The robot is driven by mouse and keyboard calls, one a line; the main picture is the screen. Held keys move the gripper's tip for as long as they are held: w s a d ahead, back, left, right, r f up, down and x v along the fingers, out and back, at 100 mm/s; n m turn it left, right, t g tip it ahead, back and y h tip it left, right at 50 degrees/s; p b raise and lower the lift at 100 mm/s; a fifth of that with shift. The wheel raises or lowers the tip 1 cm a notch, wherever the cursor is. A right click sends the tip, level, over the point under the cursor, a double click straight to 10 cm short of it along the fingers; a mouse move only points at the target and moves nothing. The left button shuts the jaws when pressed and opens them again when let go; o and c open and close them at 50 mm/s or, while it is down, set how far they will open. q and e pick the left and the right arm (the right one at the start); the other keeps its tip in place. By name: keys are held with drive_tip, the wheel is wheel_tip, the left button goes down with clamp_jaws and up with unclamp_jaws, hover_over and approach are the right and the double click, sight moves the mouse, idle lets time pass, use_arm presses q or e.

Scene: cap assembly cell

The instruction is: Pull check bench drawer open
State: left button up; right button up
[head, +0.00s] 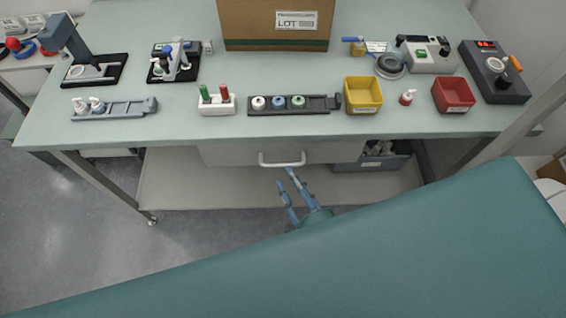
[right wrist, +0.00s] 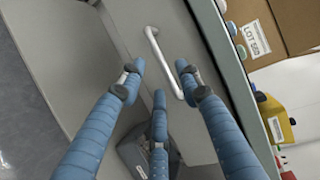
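The check bench drawer (head: 230,155) sits under the front edge of the bench top and looks closed. Its white bar handle (head: 282,164) is on the drawer front. My right gripper (head: 286,180) is just in front of and below the handle, with its blue fingers spread. In the right wrist view, the handle (right wrist: 164,58) runs between the open fingers of the gripper (right wrist: 159,86), close to the right finger's tip. I cannot tell whether it touches. My left gripper is not in view.
The bench top (head: 200,130) carries several trays and fixtures, a cardboard box (head: 276,20), a yellow bin (head: 363,96) and a red bin (head: 453,95). A grey bin (head: 372,163) stands under the bench, right of the drawer. Floor at left (head: 80,240) is clear.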

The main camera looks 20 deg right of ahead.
sight(282, 166)
drive_tip(key=x, duration=0.6)
drive_tip(key=shift+w+p, duration=0.15)
drive_tip(key=shift+p, duration=0.2)
drive_tip(key=shift+c, duration=0.3)
clamp_jaws()
